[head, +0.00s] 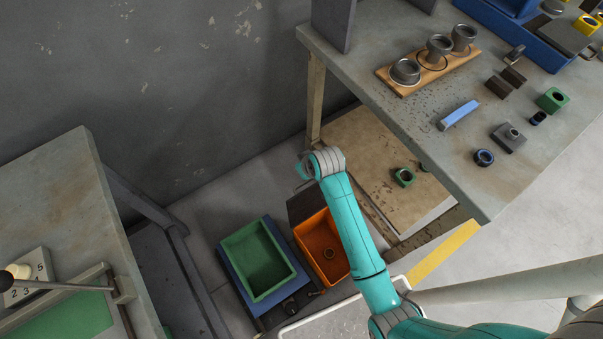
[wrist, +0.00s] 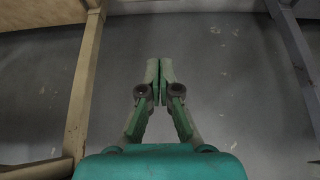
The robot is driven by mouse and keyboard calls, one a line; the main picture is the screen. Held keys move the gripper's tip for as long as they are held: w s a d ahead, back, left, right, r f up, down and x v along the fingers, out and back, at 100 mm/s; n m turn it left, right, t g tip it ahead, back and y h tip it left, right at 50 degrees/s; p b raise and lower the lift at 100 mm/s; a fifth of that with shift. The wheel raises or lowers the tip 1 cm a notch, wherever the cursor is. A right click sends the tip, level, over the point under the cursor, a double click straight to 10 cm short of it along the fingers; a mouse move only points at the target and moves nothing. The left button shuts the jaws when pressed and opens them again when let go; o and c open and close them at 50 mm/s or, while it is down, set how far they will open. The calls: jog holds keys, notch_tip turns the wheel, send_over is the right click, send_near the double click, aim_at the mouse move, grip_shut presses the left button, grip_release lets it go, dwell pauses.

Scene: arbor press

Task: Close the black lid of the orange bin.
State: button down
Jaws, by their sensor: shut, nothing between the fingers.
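The orange bin (head: 312,235) stands on the floor between the two tables in the head view, partly covered by my arm. Its black lid (head: 303,204) shows as a dark panel standing open at the bin's far edge. A small dark ring-like part lies inside the bin. The end of my arm is above and beyond the bin, close to the lid in the picture; its fingers cannot be made out there. In the wrist view my gripper (wrist: 159,82) is shut and empty, with grey wall behind it. Neither bin nor lid shows in the wrist view.
A green bin (head: 236,242) with a blue surround stands left of the orange bin. A workbench (head: 60,200) stands at left. Table legs flank the wrist view.

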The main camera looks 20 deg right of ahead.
notch_tip(320, 180, down, 9)
jog(key=shift+w+r, duration=0.15)
jog(key=shift+w, duration=0.05)
dwell(0.6)
jog(key=shift+s+a, duration=0.1)
